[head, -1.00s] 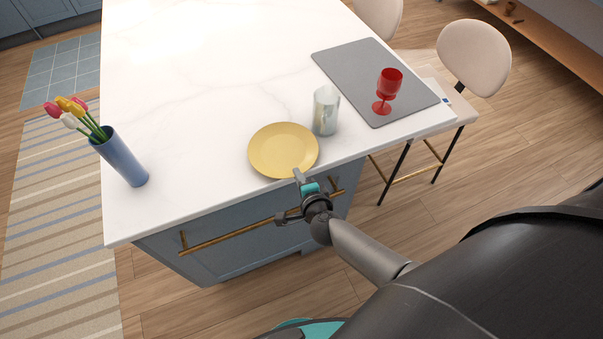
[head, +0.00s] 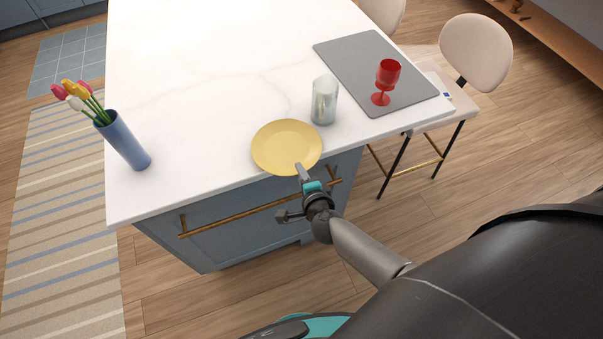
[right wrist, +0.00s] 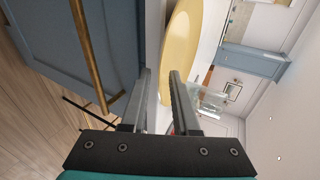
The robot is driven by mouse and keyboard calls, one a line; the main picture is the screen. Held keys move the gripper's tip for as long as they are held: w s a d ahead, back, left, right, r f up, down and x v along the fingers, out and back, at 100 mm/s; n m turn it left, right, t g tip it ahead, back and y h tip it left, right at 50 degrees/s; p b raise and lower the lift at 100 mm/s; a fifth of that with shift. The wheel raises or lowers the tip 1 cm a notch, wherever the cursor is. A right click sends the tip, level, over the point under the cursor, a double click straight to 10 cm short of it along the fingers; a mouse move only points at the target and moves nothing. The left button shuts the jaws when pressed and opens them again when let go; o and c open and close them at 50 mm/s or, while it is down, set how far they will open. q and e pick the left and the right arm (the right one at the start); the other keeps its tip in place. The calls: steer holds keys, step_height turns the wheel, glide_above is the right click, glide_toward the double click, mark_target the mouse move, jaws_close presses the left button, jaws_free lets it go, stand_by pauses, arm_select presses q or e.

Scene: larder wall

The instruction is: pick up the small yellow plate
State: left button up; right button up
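The small yellow plate (head: 285,143) lies flat on the white counter, its near rim at the counter's front edge. My right gripper (head: 290,191) is at that near rim, open. In the head view its upper finger overlaps the rim and its other finger sits lower, in front of the cabinet. In the right wrist view, the plate (right wrist: 183,35) shows edge-on beyond the two parted fingers (right wrist: 158,73), partly hidden by the right-hand finger. I cannot tell whether a finger touches it. My left gripper is not in view.
A clear glass (head: 324,100) stands close behind the plate to the right. A red goblet (head: 387,76) stands on a grey mat (head: 345,57). A blue vase with tulips (head: 125,145) stands at the left. A brass handle (head: 235,218) runs below the counter edge.

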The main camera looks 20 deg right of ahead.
steer(key=shift+o, duration=0.8)
steer(key=shift+s, duration=0.15)
steer(key=p+v, duration=0.4)
steer(key=v, duration=1.1)
